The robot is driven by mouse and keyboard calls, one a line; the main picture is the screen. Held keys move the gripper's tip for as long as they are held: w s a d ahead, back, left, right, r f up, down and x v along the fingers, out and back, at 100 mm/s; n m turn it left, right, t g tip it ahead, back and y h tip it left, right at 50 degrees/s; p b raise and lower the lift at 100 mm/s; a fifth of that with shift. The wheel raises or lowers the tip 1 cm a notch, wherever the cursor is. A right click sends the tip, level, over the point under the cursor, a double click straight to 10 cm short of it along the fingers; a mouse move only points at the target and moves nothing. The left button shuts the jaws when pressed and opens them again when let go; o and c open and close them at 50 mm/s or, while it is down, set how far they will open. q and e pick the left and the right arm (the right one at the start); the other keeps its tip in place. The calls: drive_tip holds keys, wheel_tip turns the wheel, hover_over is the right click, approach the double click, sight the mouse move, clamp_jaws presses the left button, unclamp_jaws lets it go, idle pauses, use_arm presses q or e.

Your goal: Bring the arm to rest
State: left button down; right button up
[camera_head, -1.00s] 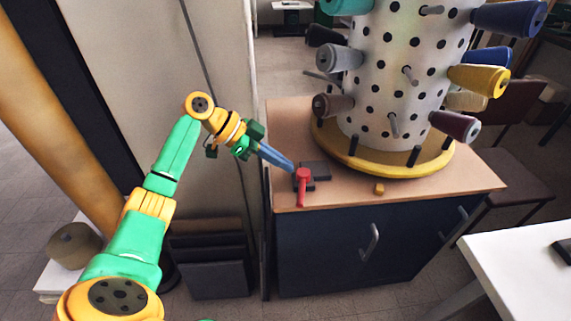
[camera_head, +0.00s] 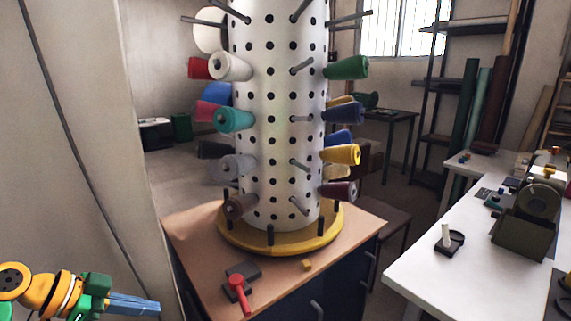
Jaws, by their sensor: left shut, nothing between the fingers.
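My left arm enters at the lower left of the head view, in green and yellow. Its gripper (camera_head: 150,306) has blue-grey fingers, which are shut with nothing between them. The fingers point right and are apart from the cabinet (camera_head: 190,240) with the wooden top. A red-handled lever on a dark base (camera_head: 239,291) sits on the near left part of that top, to the right of my fingertips. My right gripper is not in view.
A white perforated column (camera_head: 280,120) with pegs and coloured thread cones stands on a round yellow base (camera_head: 265,247). A small yellow block (camera_head: 307,265) lies near the front edge. A white table (camera_head: 430,275) with machines is at right. A pale wall (camera_head: 75,150) fills the left.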

use_arm(q)
wheel_tip(320, 180, down, 16)
drive_tip(key=a+n+y, duration=0.2)
drive_tip(key=n+y, duration=0.1)
drive_tip(key=n, duration=0.3)
drive_tip(key=s+f+n+g+y+p, duration=0.1)
drive_tip(key=s+f+n+y, duration=0.15)
drive_tip(key=f, duration=0.45)
drive_tip(key=s+f+n+g+y, duration=0.1)
drive_tip(key=s+f, duration=0.3)
drive_tip(key=f, duration=0.3)
drive_tip(key=s+d+f+g+y+p, duration=0.1)
drive_tip(key=s+d+f+g+y, duration=0.1)
drive_tip(key=s+f, duration=1.05)
drive_tip(key=s+d+f, duration=0.1)
drive_tip(key=s+d, duration=0.2)
drive_tip(key=s, duration=0.5)
drive_tip(key=s+d+f, duration=0.1)
drive_tip(key=s+d, duration=0.3)
drive_tip(key=s, duration=0.5)
drive_tip(key=shift+s+d+m+p, duration=0.15)
drive_tip(key=shift+d+m+p, duration=0.15)
drive_tip(key=shift+m, duration=0.05)
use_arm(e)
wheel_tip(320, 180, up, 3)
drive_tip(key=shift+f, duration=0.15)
